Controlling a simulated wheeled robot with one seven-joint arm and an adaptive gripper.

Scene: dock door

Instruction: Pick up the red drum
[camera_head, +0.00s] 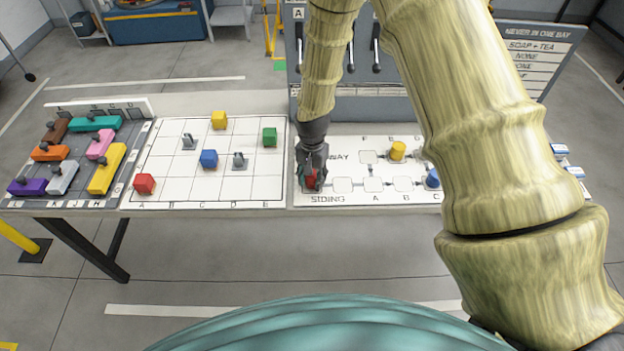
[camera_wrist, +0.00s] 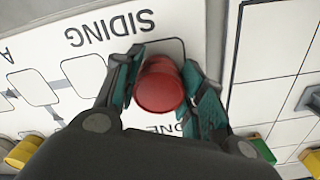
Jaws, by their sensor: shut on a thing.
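The red drum (camera_wrist: 159,86) is between the two fingers of my gripper (camera_wrist: 160,88) in the wrist view, with a finger against each side. It sits over the left end of the white siding board (camera_wrist: 215,35), by the SIDING lettering. In the head view my gripper (camera_head: 312,172) points down at that end of the board, and only a bit of the red drum (camera_head: 310,181) shows behind the fingers. The gripper is shut on the drum. I cannot tell whether the drum's base touches the board.
A yellow drum (camera_head: 398,150) and a blue drum (camera_head: 433,178) stand on the same board. Left is a white grid board (camera_head: 175,165) with coloured cubes and grey pieces, then a tray (camera_head: 135,150) of coloured blocks. A grey lever panel (camera_head: 350,100) rises behind.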

